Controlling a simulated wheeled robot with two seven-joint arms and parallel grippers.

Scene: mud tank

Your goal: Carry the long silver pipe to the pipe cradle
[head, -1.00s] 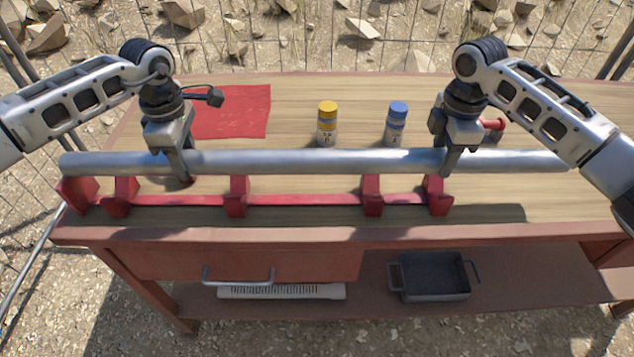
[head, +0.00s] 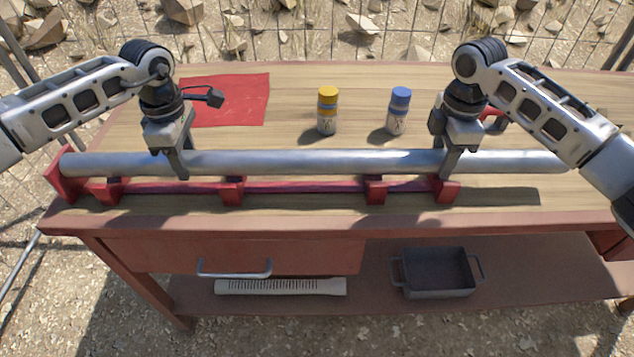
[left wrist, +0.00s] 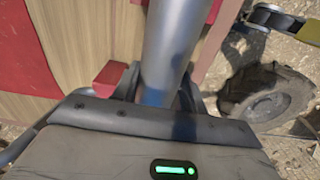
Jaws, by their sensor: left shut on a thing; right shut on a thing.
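The long silver pipe (head: 310,161) lies level across the head view, its left end near the table's left edge. My left gripper (head: 180,170) is shut on it left of the middle, and my right gripper (head: 450,168) is shut on it towards the right end. The red pipe cradle (head: 300,187), a bar with several upright supports, is just below the pipe in the picture. I cannot tell whether the pipe touches the supports. In the left wrist view the pipe (left wrist: 175,45) runs between my fingers, with a red support (left wrist: 110,75) beside it.
A yellow-capped bottle (head: 327,112) and a blue-capped bottle (head: 398,112) stand behind the pipe on the wooden table (head: 520,205). A red cloth (head: 235,98) lies at the back left. A grey tray (head: 438,272) is on the lower shelf. A wheel (left wrist: 262,92) shows in the left wrist view.

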